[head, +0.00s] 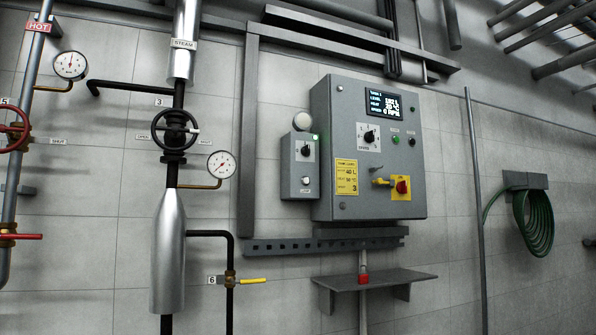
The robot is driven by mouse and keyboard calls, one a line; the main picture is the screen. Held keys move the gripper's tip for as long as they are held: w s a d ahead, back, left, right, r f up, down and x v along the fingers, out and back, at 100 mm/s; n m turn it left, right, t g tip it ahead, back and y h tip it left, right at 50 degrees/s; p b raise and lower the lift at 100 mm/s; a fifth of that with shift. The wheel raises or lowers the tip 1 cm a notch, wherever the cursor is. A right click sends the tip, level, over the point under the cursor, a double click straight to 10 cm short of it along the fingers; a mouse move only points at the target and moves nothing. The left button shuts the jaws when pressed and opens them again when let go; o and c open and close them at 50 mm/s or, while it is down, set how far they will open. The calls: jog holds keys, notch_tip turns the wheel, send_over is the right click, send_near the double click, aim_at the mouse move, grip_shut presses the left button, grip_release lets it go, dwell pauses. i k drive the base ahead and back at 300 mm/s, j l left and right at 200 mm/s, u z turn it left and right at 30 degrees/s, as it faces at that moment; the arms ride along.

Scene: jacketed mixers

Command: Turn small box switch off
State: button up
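The small grey box (299,165) is on the wall, against the left side of the larger grey control panel (345,110). On its front is a black rotary knob (305,150) with marks around it. A small green light (315,138) glows at the box's upper right corner. Lower down is a small pale switch (306,181) above a white label that seems to read LAMP. Its lever position is too small to tell. My gripper is not in view.
The panel has a lit display (383,104), a SPARE knob (369,137) and a red rotary handle (402,187) on a yellow plate. A pressure gauge (221,164) and black valve wheel (175,130) are left of the box. A shelf (385,280) juts out below.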

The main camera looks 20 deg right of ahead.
aim_at(305, 151)
jog(key=z, duration=0.85)
jog(key=i+j+z, duration=0.15)
jog(key=z, duration=0.25)
jog(key=i+j+z, duration=0.2)
jog(key=z, duration=0.2)
jog(key=i+j+z, duration=0.25)
jog(key=z, duration=0.15)
